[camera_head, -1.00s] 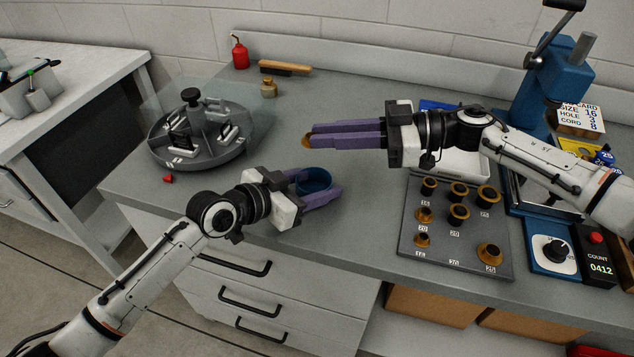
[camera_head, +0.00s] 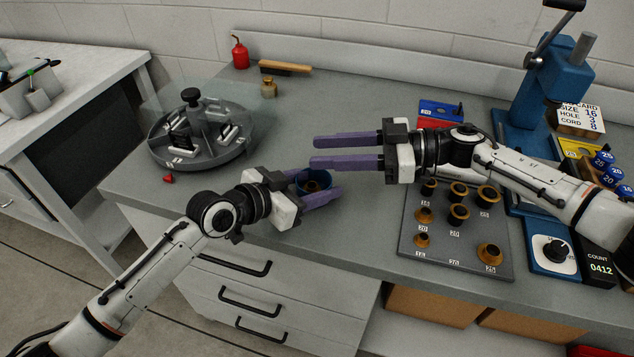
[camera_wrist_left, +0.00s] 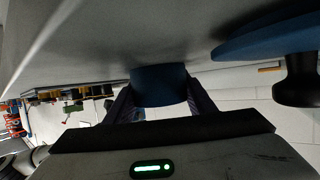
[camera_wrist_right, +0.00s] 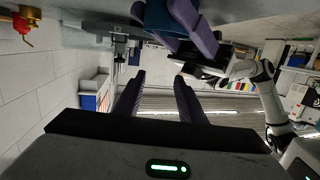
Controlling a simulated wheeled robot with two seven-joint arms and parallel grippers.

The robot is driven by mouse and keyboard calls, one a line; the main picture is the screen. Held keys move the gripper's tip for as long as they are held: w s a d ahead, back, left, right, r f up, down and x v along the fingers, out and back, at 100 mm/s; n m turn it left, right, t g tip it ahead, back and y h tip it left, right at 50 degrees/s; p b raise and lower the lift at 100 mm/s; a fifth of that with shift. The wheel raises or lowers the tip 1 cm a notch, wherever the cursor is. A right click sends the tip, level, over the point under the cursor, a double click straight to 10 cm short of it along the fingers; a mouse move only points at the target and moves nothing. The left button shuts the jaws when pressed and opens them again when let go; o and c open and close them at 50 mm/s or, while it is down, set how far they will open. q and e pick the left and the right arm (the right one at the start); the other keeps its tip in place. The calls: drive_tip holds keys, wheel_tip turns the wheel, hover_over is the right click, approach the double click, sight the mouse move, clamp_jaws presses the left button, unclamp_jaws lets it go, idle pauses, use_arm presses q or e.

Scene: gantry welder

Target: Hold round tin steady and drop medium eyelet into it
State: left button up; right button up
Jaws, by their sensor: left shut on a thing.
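The round tin (camera_head: 324,176) is blue and stands upright near the table's front edge. My left gripper (camera_head: 318,188) is shut on it, one finger on each side; the tin also shows between the fingers in the left wrist view (camera_wrist_left: 159,85). The medium eyelet (camera_head: 313,186), brass-coloured, lies inside the tin, partly hidden by the wall. My right gripper (camera_head: 312,152) is open and empty, just above and behind the tin. In the right wrist view its fingers (camera_wrist_right: 160,95) are apart with nothing between them, and the tin (camera_wrist_right: 160,18) shows at the top.
A grey board (camera_head: 455,258) with several brass eyelets and dies lies to the right. A round grey carousel (camera_head: 205,155) stands to the left. A blue press (camera_head: 548,85) stands at the back right. The table's middle behind the tin is clear.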

drive_tip(key=v, duration=1.2)
drive_tip(key=shift+f, duration=0.1)
use_arm(q)
drive_tip(key=o, duration=1.1)
drive_tip(key=shift+o, duration=0.2)
drive_tip(key=shift+a, duration=0.1)
